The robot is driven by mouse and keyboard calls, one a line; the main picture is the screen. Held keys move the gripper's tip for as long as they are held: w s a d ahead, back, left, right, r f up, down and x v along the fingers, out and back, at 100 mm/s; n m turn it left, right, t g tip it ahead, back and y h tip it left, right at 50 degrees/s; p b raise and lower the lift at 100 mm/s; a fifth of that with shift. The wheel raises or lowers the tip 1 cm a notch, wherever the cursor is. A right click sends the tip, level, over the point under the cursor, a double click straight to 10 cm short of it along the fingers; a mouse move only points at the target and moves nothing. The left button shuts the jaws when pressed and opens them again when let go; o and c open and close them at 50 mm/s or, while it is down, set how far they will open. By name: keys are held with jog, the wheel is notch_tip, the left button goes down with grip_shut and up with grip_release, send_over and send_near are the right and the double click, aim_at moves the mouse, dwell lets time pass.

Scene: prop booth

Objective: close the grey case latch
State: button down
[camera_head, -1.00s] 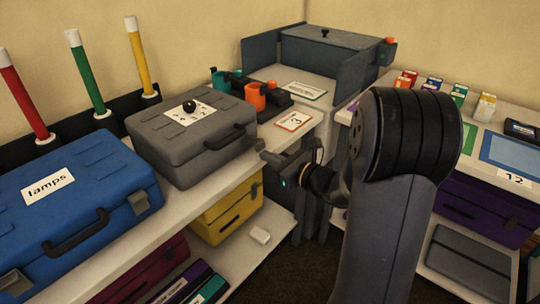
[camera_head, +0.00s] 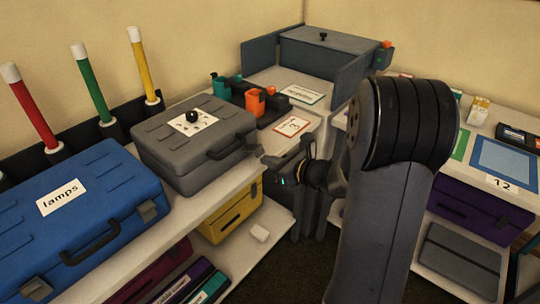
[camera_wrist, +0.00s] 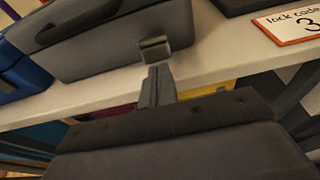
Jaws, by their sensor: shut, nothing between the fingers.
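The grey case (camera_head: 172,152) stands shut-lidded on the left shelf, with a dark handle and a round black knob on a white label on top. The wrist view shows its front face (camera_wrist: 110,52) and a metal latch (camera_wrist: 155,48) near its right end, jutting out from the face. Whether the latch is fastened is not clear. My gripper (camera_head: 266,160) is at the case's front right corner. In the wrist view my gripper's fingers (camera_wrist: 158,72) are together and empty, pointing at the latch just below it. I cannot tell whether they touch.
A blue case (camera_head: 110,205) labelled lamps stands left of the grey case. A "lock code 3" card (camera_head: 291,126) and an orange cup-like item (camera_head: 255,103) are to its right. A yellow case (camera_head: 230,212) sits on the shelf below. The shelf edge runs under my gripper.

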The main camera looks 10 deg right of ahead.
aim_at(258, 147)
jog(key=shift+w+a+r+g+h+p, duration=0.1)
jog(key=shift+r+g+h+p, duration=0.65)
jog(key=shift+p, duration=1.25)
jog(key=shift+w+a+r+g+h+p, duration=0.15)
jog(key=shift+r+g+p, duration=0.3)
jog(key=shift+r+p, duration=1.05)
jog(key=g+p, duration=0.1)
jog(key=p, duration=0.3)
jog(key=g+h+p, duration=0.1)
jog(key=p, duration=0.3)
jog(key=shift+w+a+r+h+p, duration=0.1)
jog(key=shift+w+r+h+p, duration=0.1)
jog(key=shift+r+h+p, duration=0.15)
jog(key=shift+w+a+r+g+p, duration=0.15)
jog(key=shift+r+g+p, duration=0.25)
jog(key=shift+p, duration=0.65)
jog(key=shift+w+a+r+p, duration=0.2)
jog(key=shift+w+p, duration=0.15)
jog(key=shift+p, duration=0.35)
jog(key=shift+r, duration=0.1)
jog(key=shift+r+p, duration=0.65)
